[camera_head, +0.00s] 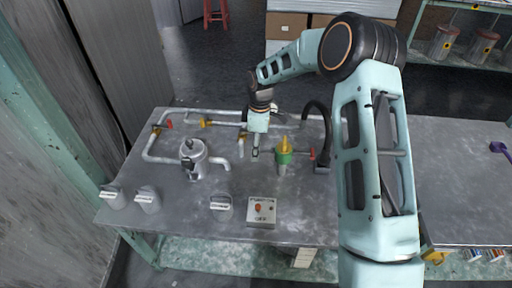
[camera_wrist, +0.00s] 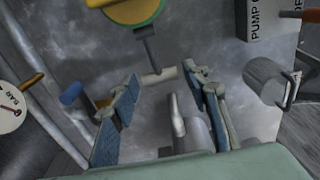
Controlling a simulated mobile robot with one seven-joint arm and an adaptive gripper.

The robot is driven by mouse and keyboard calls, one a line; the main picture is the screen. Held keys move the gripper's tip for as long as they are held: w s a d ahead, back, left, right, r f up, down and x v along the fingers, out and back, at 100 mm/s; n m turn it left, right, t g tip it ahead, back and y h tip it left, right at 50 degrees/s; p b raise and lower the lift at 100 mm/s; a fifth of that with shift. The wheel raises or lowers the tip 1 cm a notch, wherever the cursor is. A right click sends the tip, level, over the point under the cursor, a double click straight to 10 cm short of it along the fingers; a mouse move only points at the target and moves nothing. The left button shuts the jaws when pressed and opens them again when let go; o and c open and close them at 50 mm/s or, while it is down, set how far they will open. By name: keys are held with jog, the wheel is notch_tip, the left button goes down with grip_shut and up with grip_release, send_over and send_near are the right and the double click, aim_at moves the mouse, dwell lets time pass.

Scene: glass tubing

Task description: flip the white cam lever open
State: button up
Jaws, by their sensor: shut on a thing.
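The white cam lever (camera_wrist: 158,77) is a pale crossbar on a grey stem. The stem comes from the green and yellow coupling (camera_wrist: 135,10) at the top of the wrist view. In the head view the coupling (camera_head: 283,157) stands on the bench with the lever side to its left, and a red lever (camera_head: 312,153) to its right. In the head view my gripper (camera_head: 252,147) is small and partly hides the lever.
The steel bench (camera_head: 180,222) carries pipes (camera_head: 147,148) at the back left and a metal pot (camera_head: 196,160). A control box (camera_head: 262,212) and a grey cup-like fitting (camera_head: 221,208) are at the front. A black hose (camera_head: 325,125) rises right of the coupling.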

jog(key=shift+d+r+y+p, duration=0.2)
jog(key=shift+r+y+p, duration=0.3)
jog(key=shift+y, duration=0.9)
jog(key=shift+r, duration=0.15)
jog(key=o, duration=1.2)
jog(key=v, duration=1.2)
jog(key=shift+s, duration=0.1)
